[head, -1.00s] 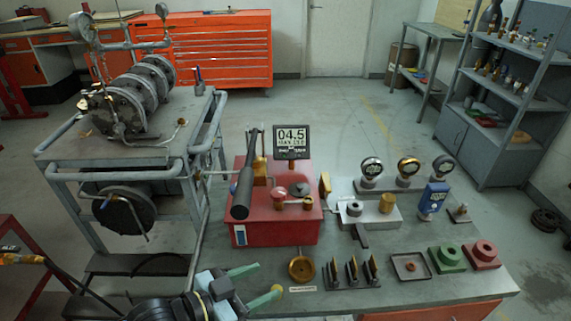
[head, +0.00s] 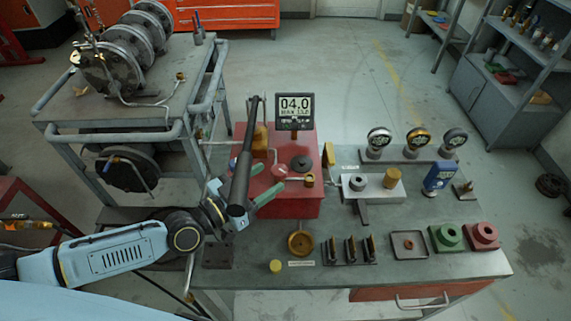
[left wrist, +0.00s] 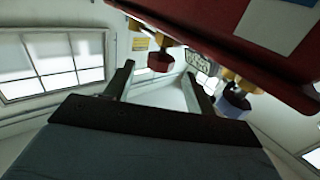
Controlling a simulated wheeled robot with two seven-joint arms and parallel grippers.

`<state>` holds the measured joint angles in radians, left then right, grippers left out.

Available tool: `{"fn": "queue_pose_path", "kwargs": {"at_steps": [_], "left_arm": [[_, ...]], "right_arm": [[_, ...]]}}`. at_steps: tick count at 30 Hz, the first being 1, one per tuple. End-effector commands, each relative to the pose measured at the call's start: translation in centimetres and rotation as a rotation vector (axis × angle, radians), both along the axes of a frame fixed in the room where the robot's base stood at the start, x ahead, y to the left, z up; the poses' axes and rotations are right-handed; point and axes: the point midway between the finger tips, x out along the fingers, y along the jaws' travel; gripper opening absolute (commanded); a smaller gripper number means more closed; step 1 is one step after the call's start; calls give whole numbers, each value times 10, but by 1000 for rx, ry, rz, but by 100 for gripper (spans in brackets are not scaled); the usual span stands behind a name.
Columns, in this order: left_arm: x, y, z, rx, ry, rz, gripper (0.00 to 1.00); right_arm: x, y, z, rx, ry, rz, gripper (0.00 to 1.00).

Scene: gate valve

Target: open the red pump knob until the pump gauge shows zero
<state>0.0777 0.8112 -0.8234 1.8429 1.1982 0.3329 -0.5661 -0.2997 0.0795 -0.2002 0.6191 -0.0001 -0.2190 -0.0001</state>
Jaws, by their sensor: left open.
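The red pump (head: 296,203) stands on the workbench, with a black lever handle (head: 241,180) leaning along its left side. Its digital gauge (head: 295,107) reads 04.0. The small round red knob (head: 279,170) sits on the pump's top, left of a brass fitting (head: 309,181). My left gripper (head: 281,178) is open, with its green fingers pointing at the red knob from the left. In the left wrist view, a red knob (left wrist: 160,61) shows between and beyond the open fingertips (left wrist: 159,70). I cannot tell whether they touch it. My right gripper is out of view.
A brass cup (head: 301,243), dark upright parts, a small tray (head: 409,245) and green (head: 446,238) and red (head: 484,236) blocks lie along the bench front. Several dial gauges stand at back right. A metal cart (head: 170,130) is on the left.

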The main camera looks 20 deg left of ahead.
Motion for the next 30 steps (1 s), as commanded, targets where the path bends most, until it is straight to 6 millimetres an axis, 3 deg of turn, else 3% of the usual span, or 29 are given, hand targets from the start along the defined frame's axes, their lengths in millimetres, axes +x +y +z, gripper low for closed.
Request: {"fn": "queue_pose_path", "kwargs": {"at_steps": [3, 9, 22, 30], "left_arm": [[22, -15, 1, -2, -3, 0, 55], [45, -32, 0, -1, 1, -1, 55], [54, -38, 0, 1, 1, -2, 55], [53, -38, 0, 0, 1, -1, 23]], "right_arm": [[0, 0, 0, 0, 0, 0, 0], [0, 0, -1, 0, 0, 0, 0], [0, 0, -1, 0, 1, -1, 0], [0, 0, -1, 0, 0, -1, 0]]}}
